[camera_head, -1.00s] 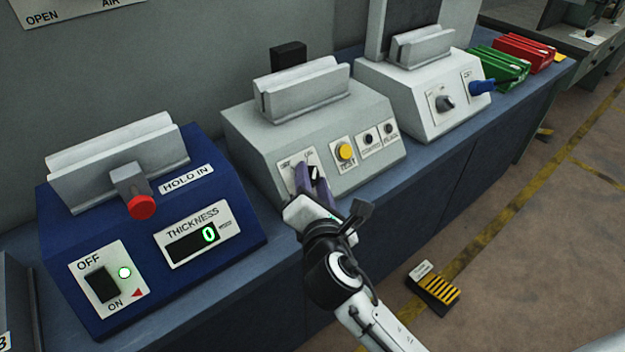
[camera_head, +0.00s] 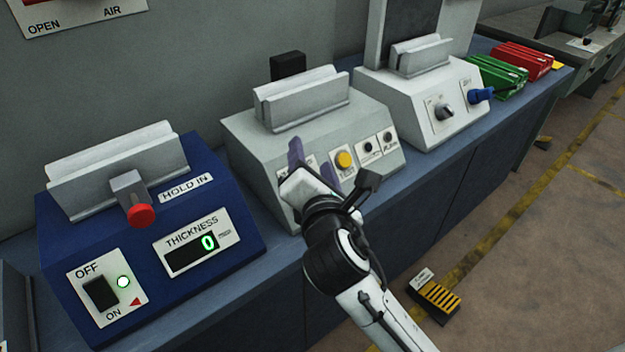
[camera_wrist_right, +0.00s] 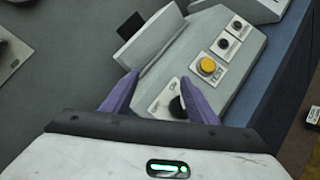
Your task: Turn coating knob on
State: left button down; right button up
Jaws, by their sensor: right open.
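The grey middle machine (camera_head: 240,135) has a dark knob on a small white plate at the left of its sloped face. In the right wrist view this knob (camera_wrist_right: 177,106) shows near the right purple finger, partly hidden, with its pointing direction unclear. My right gripper (camera_head: 315,163) is open and empty in front of that plate, its fingers spread on either side and covering the knob in the head view. A white machine (camera_head: 405,105) to the right carries another dark knob (camera_head: 444,112) on an upright plate. No label reading "coating" is legible. My left gripper is not in view.
A yellow button (camera_head: 344,160) sits just right of my fingers. A blue machine (camera_head: 215,262) with a red-tipped plunger (camera_head: 141,215) and a rocker switch (camera_head: 101,292) stands left. Green (camera_head: 497,76) and red (camera_head: 523,60) parts lie at the bench's far end.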

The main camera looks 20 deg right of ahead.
jog(key=shift+r, duration=1.45)
jog(key=s+d+f+m+g, duration=0.2)
jog(key=s+f+m+g, duration=0.1)
jog(key=s+f+m, duration=0.3)
jog(key=s+d+f+m+g, duration=0.3)
jog(key=s+f+m, duration=0.1)
jog(key=f, duration=0.5)
jog(key=s+d+f+m+g+y, duration=0.1)
jog(key=s+f+m+g+y, duration=0.15)
jog(key=s+f+m, duration=0.55)
jog(key=s+d+f+m+g+y, duration=0.1)
jog(key=s+m+g, duration=0.3)
jog(key=s, duration=0.7)
jog(key=w+a+f+t+y, duration=0.2)
jog(key=a+f+t, duration=0.3)
jog(key=f, duration=0.7)
jog(key=shift+w+a+f+m, duration=0.2)
jog(key=shift+w+f+m, duration=0.15)
jog(key=shift+w, duration=0.35)
